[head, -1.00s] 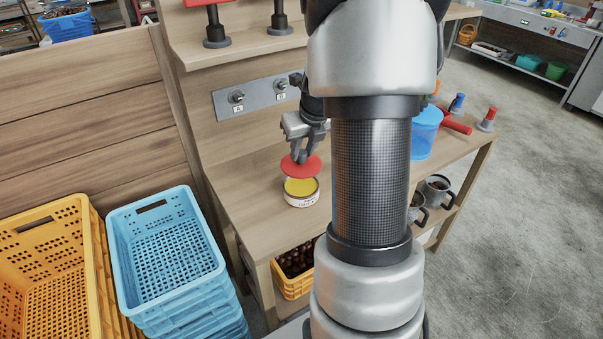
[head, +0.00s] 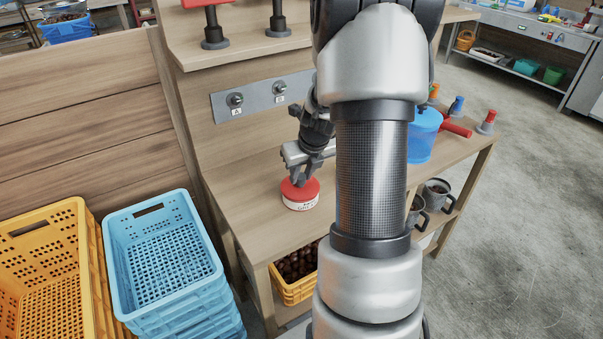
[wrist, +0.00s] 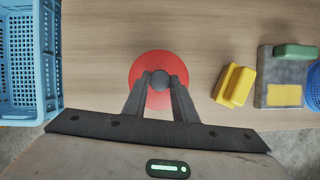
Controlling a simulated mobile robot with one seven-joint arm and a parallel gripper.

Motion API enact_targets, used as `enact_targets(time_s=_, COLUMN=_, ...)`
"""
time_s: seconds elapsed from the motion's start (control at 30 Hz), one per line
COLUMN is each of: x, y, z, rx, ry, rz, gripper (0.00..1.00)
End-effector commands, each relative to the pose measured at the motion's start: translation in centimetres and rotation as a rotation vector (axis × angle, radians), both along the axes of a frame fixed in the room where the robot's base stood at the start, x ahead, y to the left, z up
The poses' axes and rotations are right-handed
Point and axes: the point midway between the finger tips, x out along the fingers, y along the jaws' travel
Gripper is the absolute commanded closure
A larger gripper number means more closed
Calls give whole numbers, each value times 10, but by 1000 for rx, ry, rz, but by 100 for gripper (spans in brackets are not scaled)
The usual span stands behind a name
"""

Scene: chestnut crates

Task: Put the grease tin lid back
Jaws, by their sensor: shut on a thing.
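The red grease tin lid (head: 304,190) covers the top of the white grease tin (head: 301,203) on the wooden workbench. It looks level and resting on the rim, though the far side is partly hidden by my gripper. In the wrist view the round red lid (wrist: 149,68) has a dark knob at its centre and hides the tin below. My gripper (head: 300,181) is shut on the lid's knob; both fingers close around it in the wrist view (wrist: 160,82).
In the wrist view yellow blocks (wrist: 234,85) and a grey box with a green item (wrist: 287,82) lie to the right. Blue crates (head: 165,250) are left.

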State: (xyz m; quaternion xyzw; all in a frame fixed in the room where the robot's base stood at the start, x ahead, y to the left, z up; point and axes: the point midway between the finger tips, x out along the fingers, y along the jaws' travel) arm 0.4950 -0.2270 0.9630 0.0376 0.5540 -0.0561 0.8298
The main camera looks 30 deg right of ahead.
Motion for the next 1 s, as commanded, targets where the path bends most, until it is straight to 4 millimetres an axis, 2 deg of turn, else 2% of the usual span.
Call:
enact_targets(time_s=0.03, x=0, y=0, z=0, rx=0, ry=0, rz=0, gripper=70)
enact_targets(time_s=0.1, x=0, y=0, z=0, rx=0, ry=0, rz=0, gripper=58)
enact_targets(time_s=0.13, x=0, y=0, z=0, rx=0, ry=0, rz=0, gripper=56)
enact_targets(time_s=0.4, x=0, y=0, z=1, rx=0, ry=0, rz=0, gripper=56)
enact_targets(time_s=0.53, x=-1, y=0, z=11, rx=-2, ry=-2, rz=1, gripper=56)
enact_targets(time_s=1.0, x=-36, y=5, z=98, rx=-2, ry=-4, rz=1, gripper=56)
